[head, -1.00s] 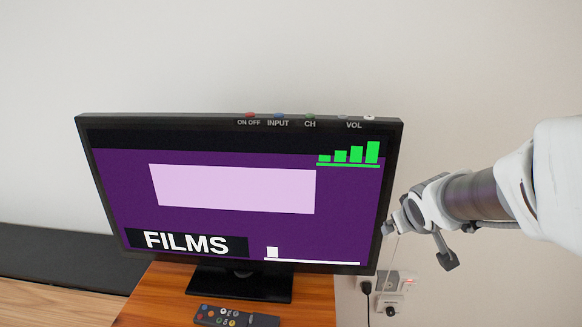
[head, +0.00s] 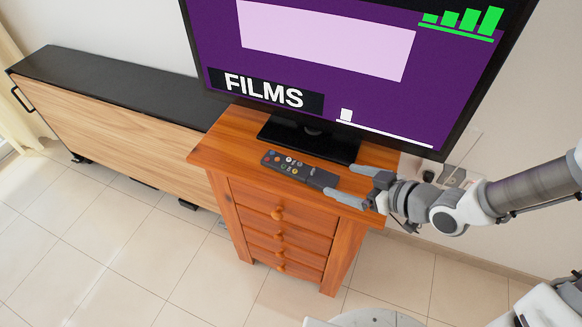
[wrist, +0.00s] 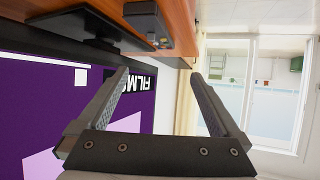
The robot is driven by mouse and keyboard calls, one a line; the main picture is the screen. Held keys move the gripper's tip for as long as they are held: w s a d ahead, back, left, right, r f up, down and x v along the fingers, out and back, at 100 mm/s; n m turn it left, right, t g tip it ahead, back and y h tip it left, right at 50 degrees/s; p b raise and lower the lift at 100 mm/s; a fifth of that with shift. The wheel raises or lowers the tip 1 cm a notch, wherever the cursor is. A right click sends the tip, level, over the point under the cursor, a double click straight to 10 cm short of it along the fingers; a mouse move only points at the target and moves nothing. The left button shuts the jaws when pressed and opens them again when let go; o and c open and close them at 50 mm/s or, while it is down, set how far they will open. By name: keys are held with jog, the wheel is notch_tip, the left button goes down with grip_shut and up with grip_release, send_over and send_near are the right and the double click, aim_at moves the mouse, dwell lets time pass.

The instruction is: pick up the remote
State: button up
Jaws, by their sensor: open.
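The remote (head: 298,168) is dark with coloured and white buttons. It lies flat on the wooden cabinet (head: 228,145), in front of the TV stand. My gripper (head: 340,180) is open at the right end of the cabinet top, its fingers pointing left toward the remote's right end. From the head view I cannot tell how high it is above the wood. In the wrist view the scene is upside down; the remote (wrist: 148,22) shows at the top, beyond the open fingertips (wrist: 160,75). Nothing is between the fingers.
A large TV (head: 330,75) on a black stand (head: 310,140) stands close behind the remote. A low black-topped bench (head: 130,95) runs to the left. Sockets and cables (head: 455,175) are on the wall at right. The tiled floor in front is clear.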

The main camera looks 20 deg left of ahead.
jog(key=b, duration=0.3)
send_near(297, 168)
jog(key=a, duration=0.2)
jog(key=shift+w+a+f, duration=0.1)
jog(key=shift+w+a, duration=0.2)
jog(key=shift+w, duration=0.05)
jog(key=shift+d+f+b+x, duration=0.1)
jog(key=shift+f+b+x, duration=0.1)
jog(key=shift+x, duration=0.7)
jog(key=shift+d+f+b+x, duration=0.1)
jog(key=shift+b+x, duration=0.15)
jog(key=shift+x, duration=0.65)
jog(key=shift+d+f+b+x, duration=0.15)
jog(key=shift+b+x, duration=0.05)
jog(key=shift+x, duration=0.7)
jog(key=shift+w, duration=0.1)
jog(key=c, duration=1.4)
jog(key=shift+c, duration=0.2)
